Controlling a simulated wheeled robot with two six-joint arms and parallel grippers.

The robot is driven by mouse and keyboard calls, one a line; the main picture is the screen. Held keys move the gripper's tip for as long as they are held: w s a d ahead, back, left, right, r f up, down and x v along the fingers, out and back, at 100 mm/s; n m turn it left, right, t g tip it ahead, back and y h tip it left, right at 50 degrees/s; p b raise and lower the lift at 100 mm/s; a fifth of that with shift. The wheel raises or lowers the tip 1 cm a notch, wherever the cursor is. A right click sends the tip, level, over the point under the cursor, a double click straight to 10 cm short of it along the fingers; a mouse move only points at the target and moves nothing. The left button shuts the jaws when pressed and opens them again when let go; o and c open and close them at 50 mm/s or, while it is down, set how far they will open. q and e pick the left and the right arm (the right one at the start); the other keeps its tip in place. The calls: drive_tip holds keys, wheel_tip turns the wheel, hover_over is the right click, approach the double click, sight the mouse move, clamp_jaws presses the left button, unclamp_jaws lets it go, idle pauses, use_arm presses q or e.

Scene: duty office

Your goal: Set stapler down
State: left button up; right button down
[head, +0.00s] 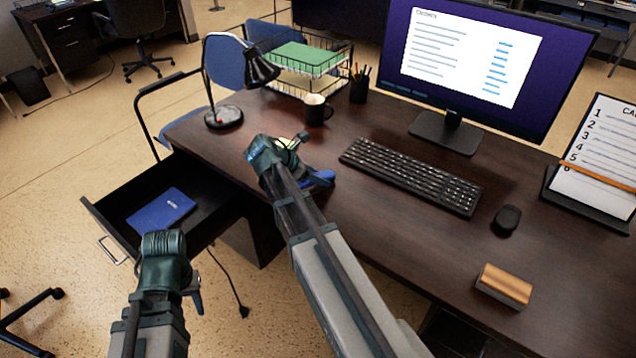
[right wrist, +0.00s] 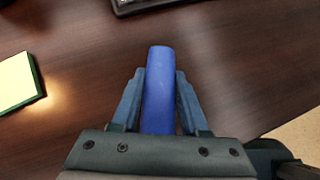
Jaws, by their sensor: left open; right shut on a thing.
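The blue stapler (right wrist: 159,85) is between the two fingers of my right gripper (right wrist: 160,100), which is shut on it. In the right wrist view it points away from the palm, over the dark desk top; I cannot tell whether it touches the wood. In the head view my right gripper (head: 308,178) is over the desk's left part, and a blue piece of the stapler (head: 321,178) shows beside my arm, which hides the rest. My left gripper (head: 195,288) is open and empty, low in front of the open drawer, mostly hidden by its own wrist.
The desk (head: 390,222) holds a keyboard (head: 412,176), mouse (head: 507,219), mug (head: 316,110), lamp (head: 223,117) and a wood-topped block (head: 504,285). A yellow pad (right wrist: 14,82) lies left of the stapler in the wrist view. The open drawer (head: 108,222) holds a blue book (head: 160,209).

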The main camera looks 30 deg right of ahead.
drive_tip(key=shift+f, duration=0.15)
drive_tip(key=shift+c, duration=2.1)
unclamp_jaws()
drive_tip(key=shift+r+p, duration=0.3)
drive_tip(key=shift+r, duration=0.05)
drive_tip(key=p+v, duration=0.7)
drive_tip(key=v, duration=0.3)
drive_tip(key=shift+a+r, duration=0.1)
drive_tip(key=shift+r, duration=0.05)
drive_tip(key=shift+p+v, duration=0.6)
drive_tip(key=shift+v, duration=0.15)
drive_tip(key=shift+a, duration=0.15)
